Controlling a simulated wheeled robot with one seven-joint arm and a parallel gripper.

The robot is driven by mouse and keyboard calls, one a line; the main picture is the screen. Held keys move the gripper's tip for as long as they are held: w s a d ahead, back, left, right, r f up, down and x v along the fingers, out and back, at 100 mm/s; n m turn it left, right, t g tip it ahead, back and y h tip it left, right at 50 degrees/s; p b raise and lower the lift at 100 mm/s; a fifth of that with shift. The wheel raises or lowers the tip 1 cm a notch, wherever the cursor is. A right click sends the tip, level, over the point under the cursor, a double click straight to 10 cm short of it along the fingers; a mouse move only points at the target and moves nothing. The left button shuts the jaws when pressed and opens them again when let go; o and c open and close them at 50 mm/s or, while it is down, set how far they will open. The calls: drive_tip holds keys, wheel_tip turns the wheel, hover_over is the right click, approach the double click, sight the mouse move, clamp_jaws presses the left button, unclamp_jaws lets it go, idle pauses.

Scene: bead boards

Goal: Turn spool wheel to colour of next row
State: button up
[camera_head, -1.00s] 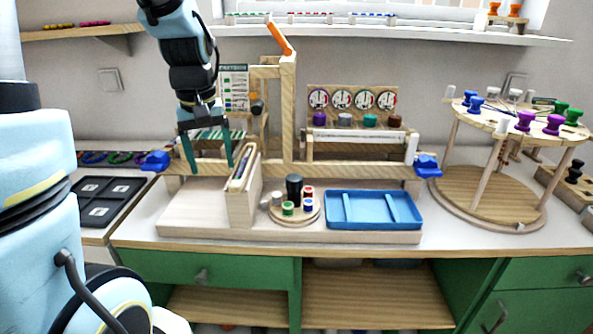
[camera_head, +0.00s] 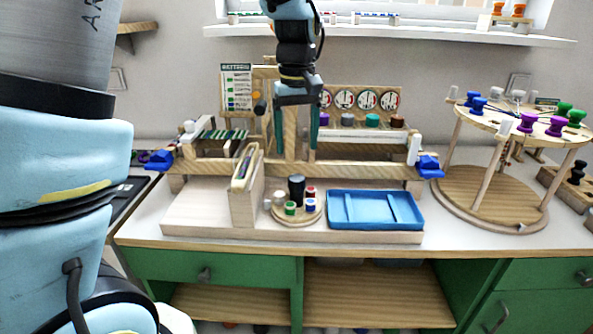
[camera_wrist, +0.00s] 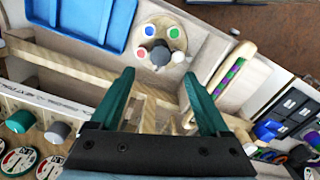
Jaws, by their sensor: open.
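The spool wheel is a small round wooden disc (camera_head: 300,219) on the front of the pale wooden base. It carries green (camera_head: 290,208), red (camera_head: 310,192), blue (camera_head: 309,205) and white spools around a tall dark knob (camera_head: 297,188). In the wrist view the wheel (camera_wrist: 162,24) is at top centre, with blue, green, red and white spool tops around a grey knob top (camera_wrist: 160,54). My gripper (camera_head: 296,150) is open and empty, pointing down, apart from the knob. In the wrist view its fingertips (camera_wrist: 158,75) are just below the wheel. A pattern card (camera_head: 237,88) stands behind at left.
A blue tray (camera_head: 375,226) lies right of the wheel. A wooden holder (camera_head: 243,205) with a bead-striped piece stands left of it. The wooden frame with an upright post (camera_head: 290,110) is behind. A two-tier round stand (camera_head: 465,205) is at right.

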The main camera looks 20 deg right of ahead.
sight(296, 177)
wheel_tip(296, 177, down, 8)
drive_tip(key=shift+f+p, duration=0.15)
drive_tip(key=shift+p, duration=0.4)
clamp_jaws()
idle(0.4)
